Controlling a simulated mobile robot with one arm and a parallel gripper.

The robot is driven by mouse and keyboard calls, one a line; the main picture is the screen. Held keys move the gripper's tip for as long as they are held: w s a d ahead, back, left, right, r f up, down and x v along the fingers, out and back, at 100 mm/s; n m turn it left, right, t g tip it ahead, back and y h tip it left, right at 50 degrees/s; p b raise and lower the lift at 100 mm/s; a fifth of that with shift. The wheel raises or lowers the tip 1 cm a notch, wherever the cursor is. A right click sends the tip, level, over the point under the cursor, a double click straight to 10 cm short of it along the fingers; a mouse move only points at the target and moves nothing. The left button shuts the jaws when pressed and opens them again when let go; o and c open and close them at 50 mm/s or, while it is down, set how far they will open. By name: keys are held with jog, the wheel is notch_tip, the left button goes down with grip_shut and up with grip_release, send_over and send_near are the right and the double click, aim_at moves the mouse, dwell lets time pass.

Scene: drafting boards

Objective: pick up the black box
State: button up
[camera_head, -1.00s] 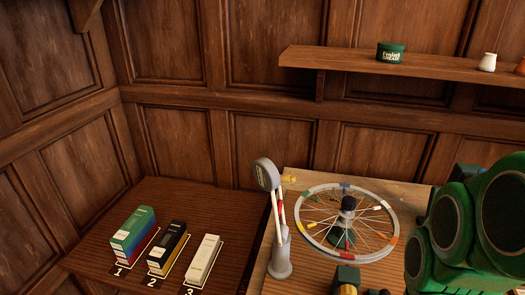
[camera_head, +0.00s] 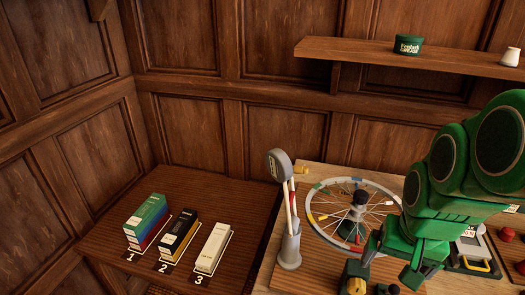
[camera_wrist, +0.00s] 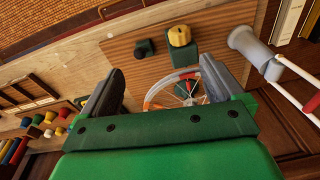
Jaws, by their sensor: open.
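The black box (camera_head: 179,229) with a pale label stands in the middle of a row of three on the dark wooden table, at the spot marked 2, in the head view. A green box (camera_head: 147,215) is to its left at mark 1 and a white box (camera_head: 213,247) to its right at mark 3. My gripper (camera_head: 393,262) is well to the right of the row, over the lighter board. In the wrist view, its dark fingers (camera_wrist: 155,85) are spread apart with nothing held between them. I cannot clearly identify the black box in the wrist view.
A spoked wheel (camera_head: 324,228) and a grey holder (camera_head: 290,245) with upright rods stand between my gripper and the boxes. A wall shelf (camera_head: 370,55) holds a green tin (camera_head: 408,44) and a white jar (camera_head: 510,57). The dark table behind the boxes is clear.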

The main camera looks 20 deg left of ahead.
jog(key=w+a+r+m+t+y, duration=0.15)
jog(key=w+a, duration=0.45)
jog(key=w, duration=0.7)
jog(key=w+a+r+t, duration=0.3)
jog(key=w+a, duration=0.3)
jog(key=w, duration=0.7)
jog(key=n+g+y, duration=0.2)
jog(key=n+g, duration=0.1)
jog(key=g, duration=0.2)
send_over(179, 227)
jog(key=d, duration=0.3)
notch_tip(179, 227, down, 29)
jog(key=shift+m+t+h, duration=0.25)
jog(key=shift+s+a+x, duration=0.1)
jog(key=shift+s+x, duration=0.1)
jog(key=shift+x, duration=1.1)
jog(key=shift+s+a+x, duration=0.1)
jog(key=shift+s+x, duration=0.1)
jog(key=shift+x, duration=1.1)
jog(key=shift+s+a+x, duration=0.1)
jog(key=shift+s+x, duration=0.15)
jog(key=shift+x, duration=1.05)
jog(key=shift+c, duration=0.4)
